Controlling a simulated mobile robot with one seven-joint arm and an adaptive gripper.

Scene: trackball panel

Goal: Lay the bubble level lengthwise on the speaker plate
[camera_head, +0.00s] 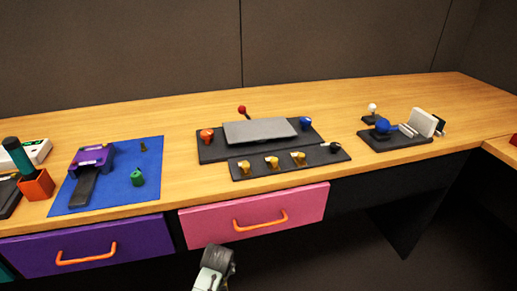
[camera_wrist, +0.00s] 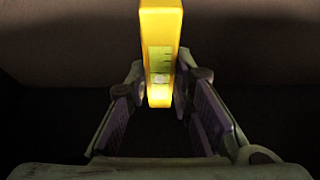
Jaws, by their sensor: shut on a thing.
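The bubble level (camera_wrist: 160,50) is a yellow bar with a marked vial window. In the wrist view it stands out from between the fingers of my gripper (camera_wrist: 158,88), which is shut on it. The background behind it is plain and dark, with no panel in that view. In the head view the level does not show, and only a grey part of my arm shows at the bottom, below the pink drawer. A grey flat slab (camera_head: 260,131), which looks like the speaker plate, lies on a dark panel (camera_head: 212,149) mid-desk. Its top is bare.
Red (camera_head: 242,109), orange (camera_head: 207,134) and blue (camera_head: 305,123) knobs surround the slab. A strip with several yellow controls (camera_head: 272,161) lies in front. A blue mat (camera_head: 113,193) is left; a blue-ball panel (camera_head: 395,139) is right. Pink (camera_head: 254,213) and purple (camera_head: 87,246) drawers are shut.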

